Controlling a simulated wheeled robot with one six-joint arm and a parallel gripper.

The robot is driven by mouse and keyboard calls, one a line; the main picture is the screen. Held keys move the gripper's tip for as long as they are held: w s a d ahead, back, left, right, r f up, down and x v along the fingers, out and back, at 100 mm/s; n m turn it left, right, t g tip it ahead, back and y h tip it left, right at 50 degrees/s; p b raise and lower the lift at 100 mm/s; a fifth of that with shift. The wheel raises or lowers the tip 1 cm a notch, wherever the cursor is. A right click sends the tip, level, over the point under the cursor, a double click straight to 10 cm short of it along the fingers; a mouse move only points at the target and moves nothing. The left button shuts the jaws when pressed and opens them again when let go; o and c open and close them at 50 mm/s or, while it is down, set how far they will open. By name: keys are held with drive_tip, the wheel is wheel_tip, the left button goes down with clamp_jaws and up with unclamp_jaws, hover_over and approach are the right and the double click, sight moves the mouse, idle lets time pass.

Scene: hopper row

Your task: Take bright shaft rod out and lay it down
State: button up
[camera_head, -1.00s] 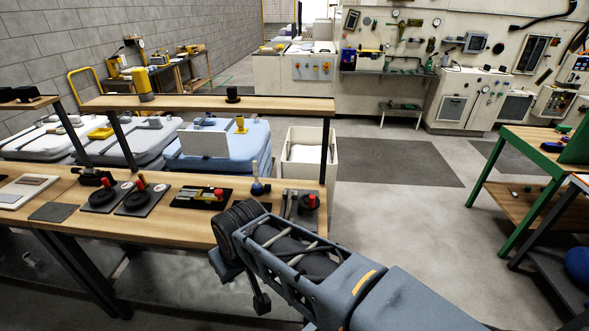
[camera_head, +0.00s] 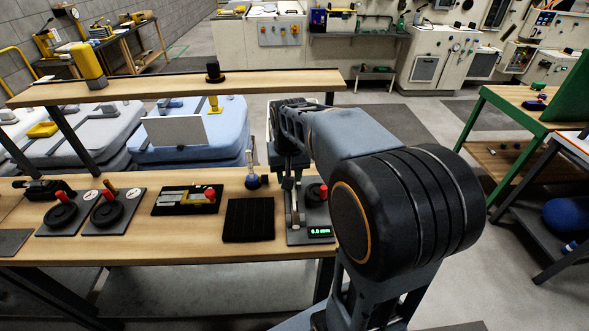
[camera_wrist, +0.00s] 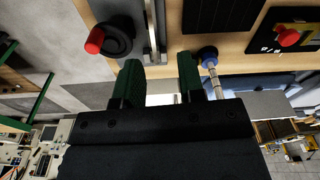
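A grey measuring fixture (camera_head: 310,236) with a lit display sits at the bench's right end. A pale metal bar (camera_head: 294,212) runs along it; I cannot tell whether this is the bright shaft rod. Left of it a thin bright shaft (camera_head: 249,160) stands upright in a blue round base (camera_head: 252,182); they also show in the wrist view, shaft (camera_wrist: 212,80) and base (camera_wrist: 207,53). My gripper (camera_head: 286,176) is over the fixture's far end, partly hidden by my arm. In the wrist view its green fingers (camera_wrist: 158,82) are apart, with nothing visibly held between them.
A black ribbed pad (camera_head: 248,220) lies left of the fixture. A red-knobbed black dial (camera_head: 315,193) sits on the fixture's right side. A block with a red button (camera_head: 187,199) and two dial units stand further left. A raised wooden shelf (camera_head: 180,84) spans behind the bench.

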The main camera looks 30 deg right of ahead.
sight(294, 201)
drive_tip(key=shift+m+g, duration=0.5)
drive_tip(key=shift+m, duration=0.1)
drive_tip(key=w+d+f, duration=0.1)
drive_tip(key=f, duration=0.4)
drive_tip(key=w+d+f, duration=0.1)
drive_tip(key=f, duration=0.4)
drive_tip(key=w+d+f, duration=0.1)
drive_tip(key=f, duration=0.5)
drive_tip(key=shift+w+d, duration=0.2)
drive_tip(key=shift+w, duration=0.15)
drive_tip(key=shift+f, duration=0.1)
drive_tip(key=shift+c, duration=0.2)
clamp_jaws()
